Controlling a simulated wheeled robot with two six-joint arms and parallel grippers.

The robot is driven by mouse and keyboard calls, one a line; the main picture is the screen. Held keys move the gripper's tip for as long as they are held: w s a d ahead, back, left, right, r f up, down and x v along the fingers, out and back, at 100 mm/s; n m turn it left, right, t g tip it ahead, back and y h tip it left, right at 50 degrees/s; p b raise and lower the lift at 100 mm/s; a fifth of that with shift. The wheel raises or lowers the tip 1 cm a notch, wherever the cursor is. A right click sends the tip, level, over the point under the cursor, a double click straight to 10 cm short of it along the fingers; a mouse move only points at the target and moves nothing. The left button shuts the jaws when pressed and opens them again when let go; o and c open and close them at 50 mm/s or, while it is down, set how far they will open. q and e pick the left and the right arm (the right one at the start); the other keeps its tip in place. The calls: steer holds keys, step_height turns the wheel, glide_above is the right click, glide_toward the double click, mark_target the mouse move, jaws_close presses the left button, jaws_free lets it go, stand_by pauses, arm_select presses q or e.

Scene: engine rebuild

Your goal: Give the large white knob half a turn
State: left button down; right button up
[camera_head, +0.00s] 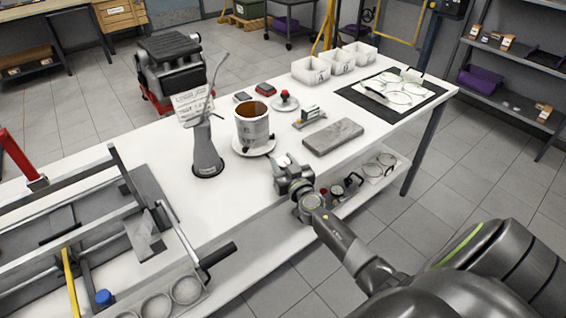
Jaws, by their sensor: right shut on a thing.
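My right gripper (281,164) is at the front edge of the white workbench, its arm reaching in from the lower right. It is shut on a small pale piece that I take for the large white knob; the jaws hide most of it, and its turned angle cannot be read. My left gripper is not in view.
A grey spouted can (205,150) stands left of the white can. A grey block (333,137) lies right of the gripper. White bins (311,70) and a dark mat (419,103) are farther back. A metal frame (75,205) fills the left. A shelf (345,212) runs below the bench edge.

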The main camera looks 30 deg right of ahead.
steer(key=shift+f+n+y+b, duration=0.15)
steer(key=shift+n+y+b, duration=0.25)
steer(key=shift+y+b, duration=0.25)
steer(key=shift+n+y+b, duration=0.45)
steer(key=shift+n+y, duration=0.25)
steer(key=shift+y, duration=0.25)
steer(key=n+y, duration=0.1)
steer(key=y, duration=0.1)
steer(key=shift+n+y, duration=0.3)
steer(key=shift+y, duration=0.1)
steer(key=n+y, duration=0.1)
steer(key=y, duration=0.1)
steer(key=shift+r+n+g+y, duration=0.2)
steer(key=shift+n+g+y, duration=0.1)
steer(key=shift+n+y, duration=0.1)
steer(key=shift+n+g+y, duration=0.5)
steer(key=shift+n+y, duration=0.3)
steer(key=shift+y, duration=0.3)
steer(key=shift+f+n+g+y, duration=0.15)
steer(key=shift+n+g+y, duration=0.55)
steer(key=shift+y, duration=0.4)
steer(key=shift+n+g+y+b, duration=0.9)
steer(key=shift+n+y+b, duration=0.2)
steer(key=shift+y, duration=0.2)
